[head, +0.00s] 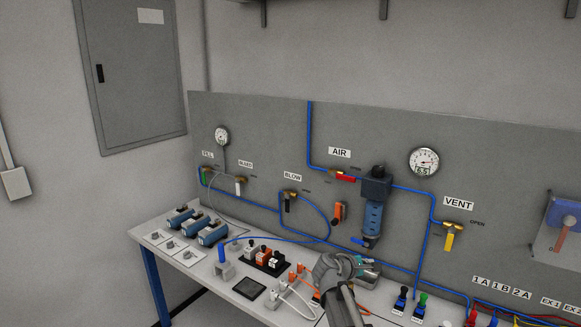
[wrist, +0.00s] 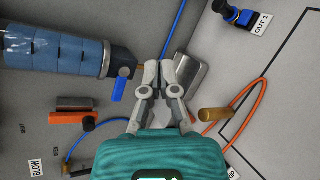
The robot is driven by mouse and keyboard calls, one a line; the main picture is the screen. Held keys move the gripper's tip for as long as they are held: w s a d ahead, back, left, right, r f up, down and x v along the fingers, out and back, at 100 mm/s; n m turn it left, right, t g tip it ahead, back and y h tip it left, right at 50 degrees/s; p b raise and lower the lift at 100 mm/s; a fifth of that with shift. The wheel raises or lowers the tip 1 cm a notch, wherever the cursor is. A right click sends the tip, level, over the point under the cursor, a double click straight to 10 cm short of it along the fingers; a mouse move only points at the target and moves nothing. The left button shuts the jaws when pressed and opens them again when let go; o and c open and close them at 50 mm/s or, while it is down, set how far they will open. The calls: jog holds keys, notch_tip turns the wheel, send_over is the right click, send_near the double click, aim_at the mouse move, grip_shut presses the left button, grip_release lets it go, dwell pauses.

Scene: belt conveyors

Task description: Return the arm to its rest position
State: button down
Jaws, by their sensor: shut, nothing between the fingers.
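My gripper (head: 368,262) is over the bench in the head view, in front of the lower part of the grey panel and below the blue air filter unit (head: 373,218). My grey arm link (head: 338,285) rises from the bottom edge of that view. In the wrist view my gripper (wrist: 161,68) has its two fingers together and holds nothing. The filter unit's blue bowl (wrist: 55,50) lies to the left of the fingers there. A grey metal piece (wrist: 187,74) shows just right of the fingertips; I cannot tell whether they touch it.
Blue tubing, gauges and valve handles cover the panel (head: 262,125). The yellow VENT handle (head: 449,238) is to the right. Blue cylinders (head: 212,233), a black block with fittings (head: 264,258) and a dark square pad (head: 249,288) occupy the bench. An orange tube (wrist: 262,100) runs near the gripper.

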jog(key=s+a+f+m+g+y, duration=0.1)
jog(key=s+f+m+g+y, duration=0.1)
jog(key=s, duration=0.3)
jog(key=s+a+f+m+g+y, duration=0.1)
jog(key=s+f+m+g+y, duration=0.1)
jog(key=s+f+m, duration=0.3)
jog(key=s+a+f+m+g+y, duration=0.1)
jog(key=s+f+m+g+y, duration=0.1)
jog(key=s, duration=0.4)
notch_tip(320, 180, down, 2)
jog(key=shift+s+f+m+g+y, duration=0.1)
jog(key=shift+m+g+y, duration=0.2)
jog(key=shift+m+y, duration=0.65)
jog(key=s+a+m+g+y, duration=0.1)
jog(key=s+a+m+y, duration=0.1)
jog(key=s+a+y, duration=0.1)
jog(key=shift+s+a+f+m, duration=0.35)
jog(key=shift+s+a+f, duration=0.15)
jog(key=shift+s, duration=0.5)
jog(key=shift+y, duration=0.25)
